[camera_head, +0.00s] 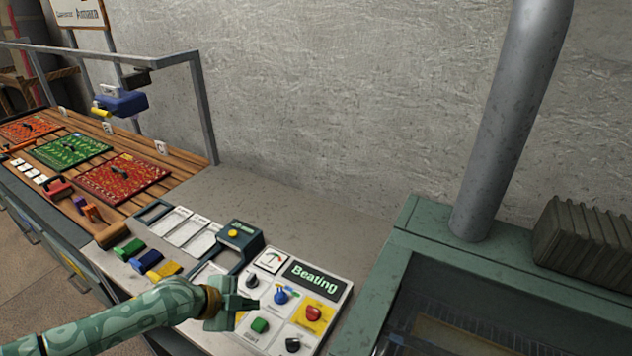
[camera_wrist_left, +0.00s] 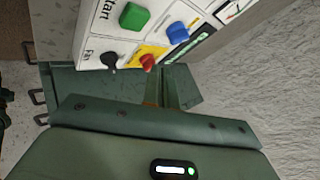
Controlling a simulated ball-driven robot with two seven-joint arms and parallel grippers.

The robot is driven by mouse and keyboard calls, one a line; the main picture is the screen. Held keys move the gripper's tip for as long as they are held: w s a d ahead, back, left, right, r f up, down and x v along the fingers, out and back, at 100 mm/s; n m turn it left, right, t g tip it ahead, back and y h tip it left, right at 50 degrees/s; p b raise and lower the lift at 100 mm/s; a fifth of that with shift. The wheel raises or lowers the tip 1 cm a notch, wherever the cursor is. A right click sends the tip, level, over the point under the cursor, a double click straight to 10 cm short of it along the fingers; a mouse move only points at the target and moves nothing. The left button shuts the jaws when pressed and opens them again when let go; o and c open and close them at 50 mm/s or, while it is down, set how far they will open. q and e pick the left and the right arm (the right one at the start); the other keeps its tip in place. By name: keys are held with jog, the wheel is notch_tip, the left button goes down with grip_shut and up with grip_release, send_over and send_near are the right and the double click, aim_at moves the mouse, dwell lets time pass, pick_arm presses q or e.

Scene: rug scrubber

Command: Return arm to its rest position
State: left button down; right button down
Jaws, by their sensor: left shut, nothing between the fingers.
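My left arm, green with a swirl pattern, comes in from the lower left of the head view. Its gripper (camera_head: 240,303) is shut and empty, over the left part of the control panel (camera_head: 337,298) labelled "Beating". My right gripper is not in view.
A green machine cabinet (camera_head: 408,222) with a grey pipe (camera_head: 510,110) stands right of the panel. Left are colored blocks (camera_head: 148,261), a dark device with a yellow button (camera_head: 240,238), and patterned rugs (camera_head: 123,178) on a wooden bench under a metal frame. The wall is behind.

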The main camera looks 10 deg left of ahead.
pick_arm(q)
jog(key=s+d, duration=0.9)
jog(key=d, duration=0.1)
jog(key=s+a+r+n+y, duration=0.4)
jog(key=s+a+n+y, duration=0.15)
jog(key=a, duration=0.25)
jog(key=s+a+r+n+y, duration=0.3)
jog(key=s+a+n+y, duration=0.25)
jog(key=a, duration=0.35)
jog(key=s+d+f+g+h+b, duration=0.1)
jog(key=s+d+f+h+b, duration=0.15)
jog(key=f, duration=1.25)
jog(key=s+d+f+g+h+b, duration=0.1)
jog(key=d+f+g+b, duration=0.15)
jog(key=f, duration=1.35)
jog(key=s+f+n+g+h+b, duration=0.1)
jog(key=s+f+b, duration=0.4)
jog(key=s+f, duration=1.5)
jog(key=shift+s+d+f+n+g+b, duration=0.15)
jog(key=shift+s+f+n+g+b, duration=0.35)
jog(key=shift+n, duration=0.6)
